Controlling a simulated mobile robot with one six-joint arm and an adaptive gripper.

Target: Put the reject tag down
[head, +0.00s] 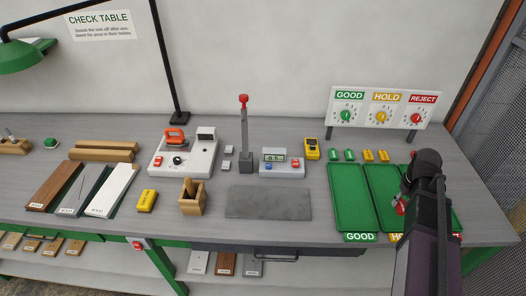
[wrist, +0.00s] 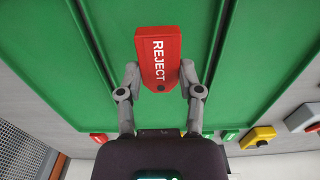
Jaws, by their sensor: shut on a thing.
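The red reject tag (wrist: 158,50) is in my gripper (wrist: 160,76) in the wrist view, its white REJECT lettering facing the camera. The two fingers hold it from both sides. Behind it is a green tray floor (wrist: 112,35); I cannot tell whether the tag touches it. In the head view the tag (head: 400,207) shows as a small red patch beside my gripper, over the right part of the green trays. My arm hides most of the rightmost tray (head: 457,222) and its label.
The GOOD tray (head: 352,205) and the middle tray (head: 378,178) look empty where visible. Green tags (head: 341,155) and yellow tags (head: 376,156) lie behind the trays. Another red tag (wrist: 98,138) lies past the tray edge. A sign board (head: 382,107) stands at the back.

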